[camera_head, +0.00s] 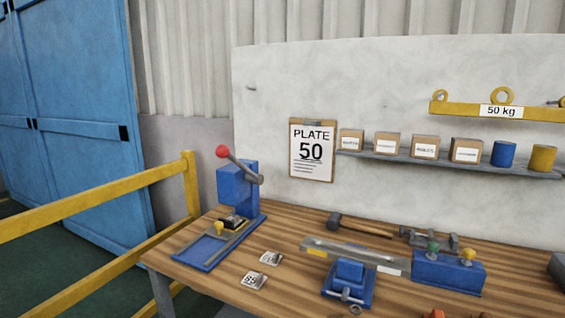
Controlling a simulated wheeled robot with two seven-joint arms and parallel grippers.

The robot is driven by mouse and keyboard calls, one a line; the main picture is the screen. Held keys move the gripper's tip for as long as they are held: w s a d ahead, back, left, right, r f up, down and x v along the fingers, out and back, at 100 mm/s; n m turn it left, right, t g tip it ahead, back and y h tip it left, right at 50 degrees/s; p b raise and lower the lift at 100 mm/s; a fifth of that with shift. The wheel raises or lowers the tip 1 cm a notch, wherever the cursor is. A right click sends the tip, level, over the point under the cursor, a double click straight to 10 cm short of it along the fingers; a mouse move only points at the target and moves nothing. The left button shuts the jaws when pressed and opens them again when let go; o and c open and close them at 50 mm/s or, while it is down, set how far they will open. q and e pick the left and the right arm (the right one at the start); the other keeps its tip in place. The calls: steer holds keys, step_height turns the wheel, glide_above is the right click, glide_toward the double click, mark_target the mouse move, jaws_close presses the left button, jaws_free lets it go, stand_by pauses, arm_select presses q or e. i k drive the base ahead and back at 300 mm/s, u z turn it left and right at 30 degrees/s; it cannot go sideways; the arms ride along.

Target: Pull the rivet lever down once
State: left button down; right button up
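The blue rivet press (234,184) stands on the left end of the wooden bench. Its grey lever (241,166) slopes up to the left from a pivot on the press's right side and ends in a red ball (222,151), raised above the press head. A small dark piece (233,221) sits under the head. A yellow knob (219,228) stands just in front of it on the blue base (196,254). Neither of my grippers shows, and nothing is seen touching the lever.
Two small tags (271,258) (254,281) lie on the bench (300,287). A vise (349,276), a metal bar (335,248), a hammer (358,228) and a blue block with knobs (447,274) are to the right. A yellow railing (95,199) stands at left. A clipboard (311,151) reads "PLATE 50".

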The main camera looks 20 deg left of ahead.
mark_target(222, 151)
steer(key=k, duration=0.5)
steer(key=z, duration=1.5)
steer(key=i, duration=1.15)
steer(key=u, duration=2.05)
